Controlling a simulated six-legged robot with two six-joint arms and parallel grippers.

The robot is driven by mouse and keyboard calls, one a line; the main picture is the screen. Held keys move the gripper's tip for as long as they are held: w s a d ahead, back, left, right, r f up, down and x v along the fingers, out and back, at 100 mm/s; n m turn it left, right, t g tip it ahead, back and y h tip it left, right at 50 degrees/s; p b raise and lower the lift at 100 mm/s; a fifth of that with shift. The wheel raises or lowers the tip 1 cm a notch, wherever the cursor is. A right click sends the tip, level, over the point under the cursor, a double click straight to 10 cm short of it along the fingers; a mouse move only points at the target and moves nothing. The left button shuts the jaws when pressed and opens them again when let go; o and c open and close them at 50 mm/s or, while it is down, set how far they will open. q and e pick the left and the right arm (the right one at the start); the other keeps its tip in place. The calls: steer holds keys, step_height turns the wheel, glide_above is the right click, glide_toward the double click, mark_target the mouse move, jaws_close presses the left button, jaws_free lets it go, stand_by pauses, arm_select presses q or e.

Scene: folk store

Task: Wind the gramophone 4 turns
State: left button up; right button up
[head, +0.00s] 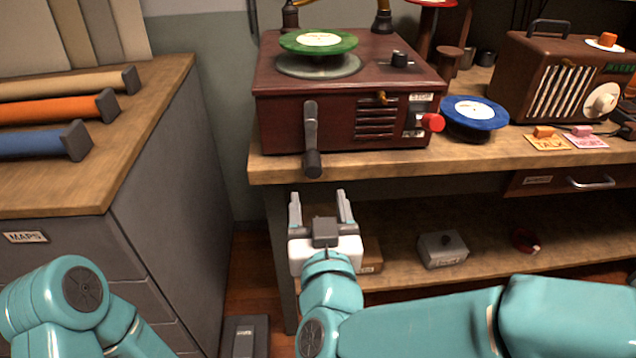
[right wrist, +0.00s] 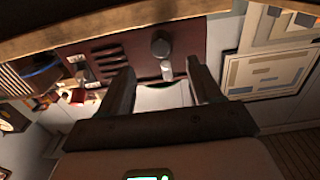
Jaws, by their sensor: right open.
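The gramophone (head: 350,95) is a dark red-brown wooden box on the wooden bench, with a green record (head: 318,42) above its turntable. Its crank (head: 311,135) is on the front face at the left, a grey arm hanging down with a dark knob at the lower end. The crank also shows in the right wrist view (right wrist: 162,50), beyond the fingers. My right gripper (head: 321,197) is open and empty, below and in front of the crank, apart from it. It also shows in the right wrist view (right wrist: 160,90). My left gripper is out of the head view.
A red knob (head: 432,122) sticks out at the gramophone's front right. A blue record (head: 474,112) and a brown radio (head: 555,80) stand to the right. The bench edge (head: 450,165) lies above my right gripper. A lower shelf (head: 480,255) holds a grey box (head: 442,249). A map cabinet (head: 150,200) stands left.

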mark_target(314, 173)
steer(key=shift+w+p, duration=0.45)
steer(key=shift+w, duration=4.7)
steer(key=shift+f, duration=0.1)
steer(key=c, duration=0.9)
